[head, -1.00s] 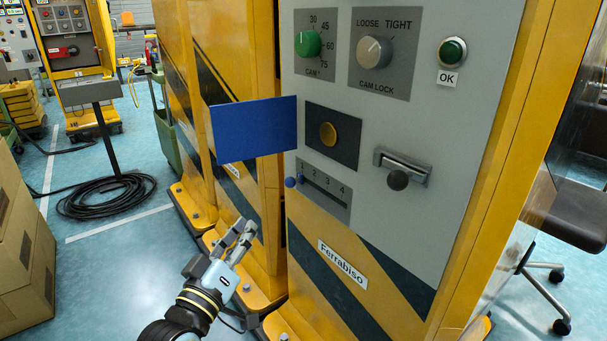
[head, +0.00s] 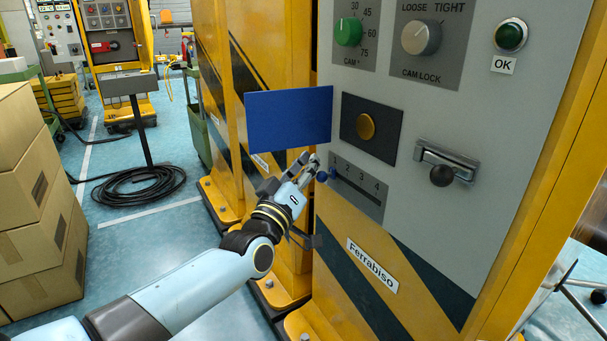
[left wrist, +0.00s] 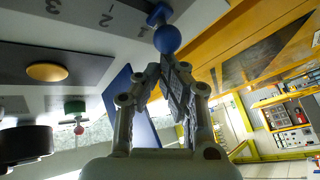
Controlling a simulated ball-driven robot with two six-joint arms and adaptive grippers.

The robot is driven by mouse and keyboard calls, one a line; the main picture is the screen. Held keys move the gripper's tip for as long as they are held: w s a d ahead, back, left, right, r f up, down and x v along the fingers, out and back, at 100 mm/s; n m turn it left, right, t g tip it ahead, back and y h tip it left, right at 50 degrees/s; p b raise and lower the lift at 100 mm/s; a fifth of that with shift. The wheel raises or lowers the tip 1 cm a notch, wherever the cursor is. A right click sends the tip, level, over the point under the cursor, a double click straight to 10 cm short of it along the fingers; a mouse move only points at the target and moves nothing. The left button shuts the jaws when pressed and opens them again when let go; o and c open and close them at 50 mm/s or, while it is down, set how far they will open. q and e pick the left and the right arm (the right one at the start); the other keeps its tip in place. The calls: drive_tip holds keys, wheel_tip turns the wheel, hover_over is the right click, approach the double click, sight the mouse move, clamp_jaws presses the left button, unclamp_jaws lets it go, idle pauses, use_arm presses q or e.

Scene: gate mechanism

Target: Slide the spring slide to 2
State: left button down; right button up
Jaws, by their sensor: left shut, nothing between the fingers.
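The spring slide has a blue ball knob (head: 321,176) at the left end of a grey scale plate (head: 372,203) marked 1 to 4. The knob sits beside the 1 end. My left gripper (head: 313,164) is shut and empty, its fingertips close by the knob on its left side. In the left wrist view the blue knob (left wrist: 167,39) shows just beyond the fingertips of my left gripper (left wrist: 172,66); I cannot tell whether they touch it. My right gripper is not in view.
A blue plate (head: 289,117) stands out from the panel just above my left gripper. A brass button (head: 365,126), a dark-knobbed latch (head: 442,175) and two dials are on the panel. Cardboard boxes (head: 35,200) stand at the far left; open floor lies between.

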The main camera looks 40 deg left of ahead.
sight(320, 175)
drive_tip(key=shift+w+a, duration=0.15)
use_arm(q)
drive_tip(key=d, duration=0.1)
drive_tip(key=s+d, duration=0.1)
drive_tip(key=d, duration=0.1)
drive_tip(key=shift+s+d+r+p, duration=0.1)
drive_tip(key=shift+s+d+p, duration=0.2)
drive_tip(key=shift+p, duration=0.1)
drive_tip(key=shift+d, duration=0.15)
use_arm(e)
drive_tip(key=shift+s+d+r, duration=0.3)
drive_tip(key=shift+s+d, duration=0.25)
